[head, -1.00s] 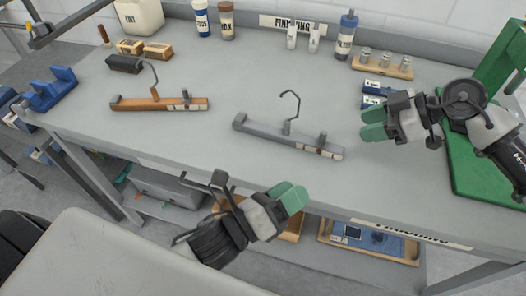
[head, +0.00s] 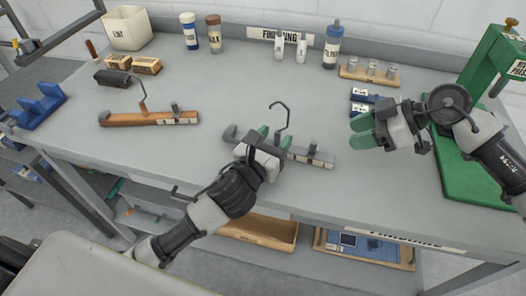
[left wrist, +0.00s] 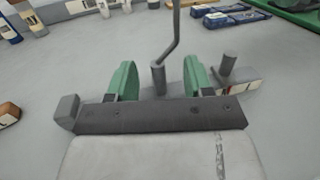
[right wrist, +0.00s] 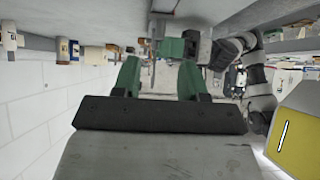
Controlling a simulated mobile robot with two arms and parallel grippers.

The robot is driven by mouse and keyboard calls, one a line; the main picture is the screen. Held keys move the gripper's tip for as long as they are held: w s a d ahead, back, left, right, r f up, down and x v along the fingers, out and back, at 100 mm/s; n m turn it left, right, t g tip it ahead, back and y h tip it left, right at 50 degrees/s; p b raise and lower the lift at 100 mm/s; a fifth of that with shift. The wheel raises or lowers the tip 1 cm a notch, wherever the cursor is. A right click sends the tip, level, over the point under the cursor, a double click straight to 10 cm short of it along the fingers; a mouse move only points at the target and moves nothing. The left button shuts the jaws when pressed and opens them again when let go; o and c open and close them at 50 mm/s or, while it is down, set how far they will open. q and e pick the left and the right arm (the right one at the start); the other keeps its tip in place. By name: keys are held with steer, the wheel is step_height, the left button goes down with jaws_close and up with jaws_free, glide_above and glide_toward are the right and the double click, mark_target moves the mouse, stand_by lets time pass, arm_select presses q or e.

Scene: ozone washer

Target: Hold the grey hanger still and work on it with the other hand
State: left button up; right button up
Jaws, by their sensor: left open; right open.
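The grey hanger (head: 312,158) lies on the workbench with its hook standing up. It has a pale and brown label strip and a small post at its right end. My left gripper (head: 270,137) is open at the hanger's middle, with a green finger on either side of the hook's base. In the left wrist view, the open fingers (left wrist: 160,82) flank the hook's post, and my gripper body hides much of the bar. My right gripper (head: 362,131) is open and empty, to the right of the hanger and apart from it.
A brown wooden hanger (head: 140,119) lies to the left. Bottles, brushes and a tray of small jars (head: 375,71) stand along the back. Small blue boxes (head: 366,97) lie behind my right gripper. A green press (head: 480,160) stands at the right. The bench front is clear.

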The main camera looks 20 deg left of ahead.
arm_select(q)
steer(key=shift+x, duration=1.25)
jaws_close()
steer(key=shift+f, duration=0.1)
arm_select(e)
step_height(320, 180, up, 5)
steer(key=n+h, duration=0.9)
steer(key=n, duration=0.1)
glide_above(311, 152)
steer(key=w, duration=0.1)
steer(key=shift+d+r, duration=0.1)
steer(key=shift+d, duration=0.05)
steer(key=shift+t+h, duration=0.3)
steer(key=shift+h, duration=0.4)
step_height(311, 152, down, 11)
steer(key=shift+f, duration=0.15)
